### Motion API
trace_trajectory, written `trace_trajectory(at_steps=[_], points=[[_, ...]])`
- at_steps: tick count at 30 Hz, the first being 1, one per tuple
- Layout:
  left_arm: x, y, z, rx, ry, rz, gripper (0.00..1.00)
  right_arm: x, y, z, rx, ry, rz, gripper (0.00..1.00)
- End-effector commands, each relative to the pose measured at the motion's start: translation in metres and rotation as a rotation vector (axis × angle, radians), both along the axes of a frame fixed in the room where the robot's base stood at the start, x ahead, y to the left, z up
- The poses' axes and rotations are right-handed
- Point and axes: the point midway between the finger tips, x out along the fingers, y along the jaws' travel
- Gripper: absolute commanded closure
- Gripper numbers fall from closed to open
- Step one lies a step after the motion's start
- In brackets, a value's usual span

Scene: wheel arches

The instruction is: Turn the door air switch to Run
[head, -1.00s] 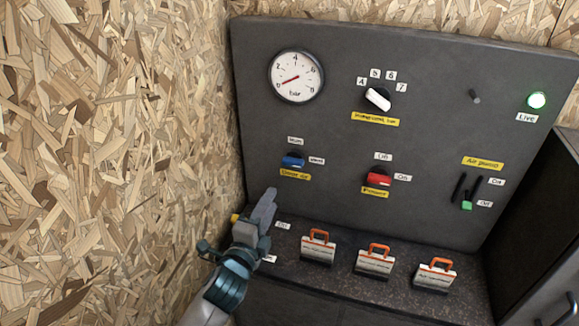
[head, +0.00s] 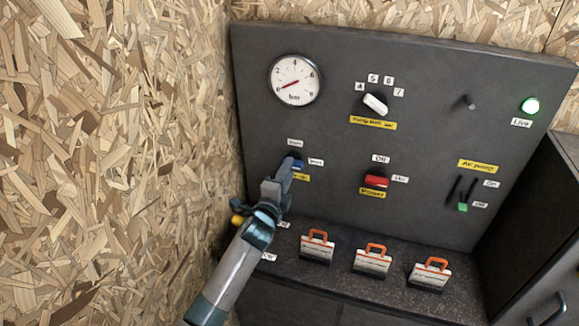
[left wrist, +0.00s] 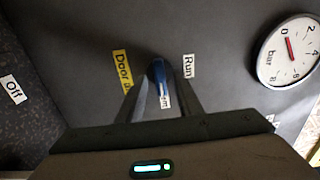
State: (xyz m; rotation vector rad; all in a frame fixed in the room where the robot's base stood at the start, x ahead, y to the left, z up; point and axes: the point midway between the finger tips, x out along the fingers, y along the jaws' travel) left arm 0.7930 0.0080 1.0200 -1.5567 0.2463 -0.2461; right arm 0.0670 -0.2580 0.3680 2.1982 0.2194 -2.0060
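The blue door air switch (head: 297,164) is on the dark panel and is partly covered by my left gripper (head: 283,176) in the head view. In the left wrist view the blue knob (left wrist: 158,72) lies between the tips of my left gripper (left wrist: 160,85), whose fingers are apart, one on each side. Whether they touch it is unclear. The knob's long side points toward the partly hidden Vent label (left wrist: 165,101). The Run label (left wrist: 188,66) is to its right and the yellow door air label (left wrist: 122,72) to its left. My right gripper is out of view.
A pressure gauge (head: 295,80), a white selector (head: 375,104), a red switch (head: 376,180) and a green lamp (head: 530,105) are on the panel. Orange-handled padlock-like tags (head: 317,246) stand on the ledge. A chipboard wall (head: 110,160) is close on the left.

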Motion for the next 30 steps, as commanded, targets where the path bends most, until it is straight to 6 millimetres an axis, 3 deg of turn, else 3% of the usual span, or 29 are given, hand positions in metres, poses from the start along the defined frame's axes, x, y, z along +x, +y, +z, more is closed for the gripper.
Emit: trace_trajectory(at_steps=[7,18,22,30], points=[[0.016,-0.006,0.000,-0.001,0.000,0.000,0.67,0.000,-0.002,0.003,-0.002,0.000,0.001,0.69],[0.019,-0.006,0.000,0.000,0.000,0.000,0.67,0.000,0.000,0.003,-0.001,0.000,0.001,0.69],[0.018,-0.006,0.000,0.000,0.000,0.000,0.98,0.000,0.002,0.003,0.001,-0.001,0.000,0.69],[0.018,-0.006,-0.001,-0.004,0.002,0.000,1.00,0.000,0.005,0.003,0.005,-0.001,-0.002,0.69]])
